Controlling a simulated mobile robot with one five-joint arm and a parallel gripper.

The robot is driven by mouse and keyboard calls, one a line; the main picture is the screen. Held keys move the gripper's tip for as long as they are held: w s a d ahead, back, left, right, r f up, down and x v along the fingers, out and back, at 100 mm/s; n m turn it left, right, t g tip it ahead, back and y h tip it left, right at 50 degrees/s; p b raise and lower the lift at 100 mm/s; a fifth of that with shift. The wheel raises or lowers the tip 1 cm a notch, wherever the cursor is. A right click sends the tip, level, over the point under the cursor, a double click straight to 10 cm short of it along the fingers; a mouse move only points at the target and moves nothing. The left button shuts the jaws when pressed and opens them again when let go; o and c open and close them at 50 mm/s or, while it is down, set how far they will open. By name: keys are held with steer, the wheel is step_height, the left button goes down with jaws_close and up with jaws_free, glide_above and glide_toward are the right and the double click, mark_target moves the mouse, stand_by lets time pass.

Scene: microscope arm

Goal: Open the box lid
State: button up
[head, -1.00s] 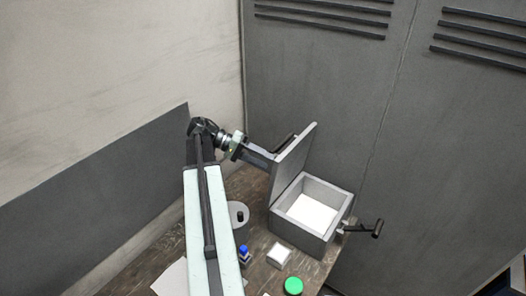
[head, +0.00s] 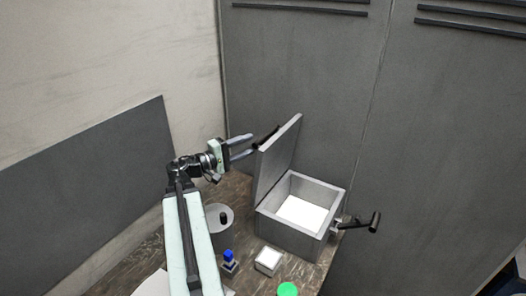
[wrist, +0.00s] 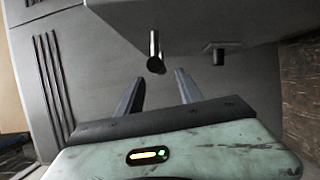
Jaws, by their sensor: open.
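The grey box (head: 288,236) stands on the table with its lid (head: 279,158) swung up, standing steeply at the box's left side. The white inside of the box shows. A dark bar-like handle (head: 266,138) juts from the lid's outer side; a dark rod-like part (wrist: 154,52) also shows in the wrist view, ahead of the fingers. My gripper (head: 253,145) is at the left of the raised lid, on its outer side, with two fingers apart and nothing between them. In the wrist view my gripper (wrist: 158,88) is open too. Whether a fingertip touches the handle I cannot tell.
On the wooden table are a grey round container (head: 220,222) with a dark knob, a blue-topped item (head: 229,260), a small white-topped block (head: 268,260) and a green disc (head: 288,289). A dark crank (head: 362,222) sticks out at the box's right. Grey lockers stand behind.

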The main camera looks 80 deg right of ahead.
mark_target(264, 138)
steer(key=x, duration=0.8)
steer(key=shift+w, duration=0.15)
jaws_close()
stand_by(1.2)
